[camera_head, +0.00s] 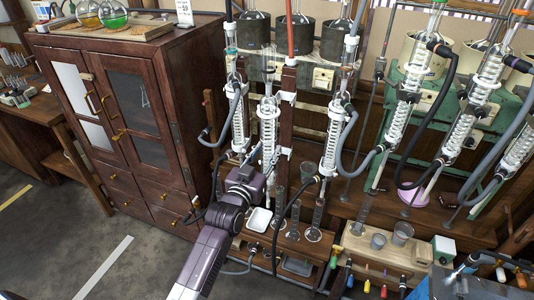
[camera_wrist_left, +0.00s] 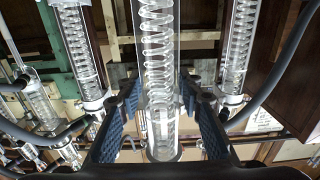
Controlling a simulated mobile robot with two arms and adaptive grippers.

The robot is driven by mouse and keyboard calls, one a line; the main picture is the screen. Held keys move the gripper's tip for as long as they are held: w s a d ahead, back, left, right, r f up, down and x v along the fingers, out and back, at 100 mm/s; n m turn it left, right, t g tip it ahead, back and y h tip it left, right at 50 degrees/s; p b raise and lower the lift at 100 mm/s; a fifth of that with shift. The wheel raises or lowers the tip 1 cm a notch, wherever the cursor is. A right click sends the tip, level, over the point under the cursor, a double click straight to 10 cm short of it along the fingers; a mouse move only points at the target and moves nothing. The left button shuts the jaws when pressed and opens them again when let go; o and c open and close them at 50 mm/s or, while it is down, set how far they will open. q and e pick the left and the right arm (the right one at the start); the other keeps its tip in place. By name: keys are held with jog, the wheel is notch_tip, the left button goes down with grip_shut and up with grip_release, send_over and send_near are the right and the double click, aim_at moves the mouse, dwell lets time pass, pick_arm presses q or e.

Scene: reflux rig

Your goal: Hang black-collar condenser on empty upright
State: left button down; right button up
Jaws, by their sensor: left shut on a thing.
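My left gripper (camera_head: 266,172) comes up from the bottom of the head view, by the lower end of a clear coiled condenser (camera_head: 268,122). In the left wrist view the left gripper (camera_wrist_left: 160,100) has its blue padded fingers on both sides of this condenser (camera_wrist_left: 158,45), shut on it. The condenser stands roughly upright in front of a brown upright (camera_head: 287,115) with pale clamps. I cannot make out its collar colour, nor whether it touches the clamps. My right gripper is not in view.
Hosed condensers stand close on the left (camera_head: 238,115) and right (camera_head: 334,125). More condensers (camera_head: 403,105) hang at the right. A wooden rack (camera_head: 300,250) with glassware lies below. A brown cabinet (camera_head: 180,110) stands left; the floor (camera_head: 130,235) before it is clear.

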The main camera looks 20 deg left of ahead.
pick_arm(q)
jog(key=shift+w+d+r+b, duration=0.15)
jog(key=shift+w+b, duration=1.85)
jog(key=shift+w, duration=1.25)
jog(key=shift+w+d+f+b, duration=0.1)
jog(key=shift+w+b, duration=1.9)
jog(key=shift+w, duration=1.2)
jog(key=shift+r, duration=0.1)
jog(key=shift+p, duration=0.45)
jog(key=shift+s+f+b, duration=0.1)
jog(key=shift+f+b, duration=0.35)
jog(key=shift+f, duration=0.4)
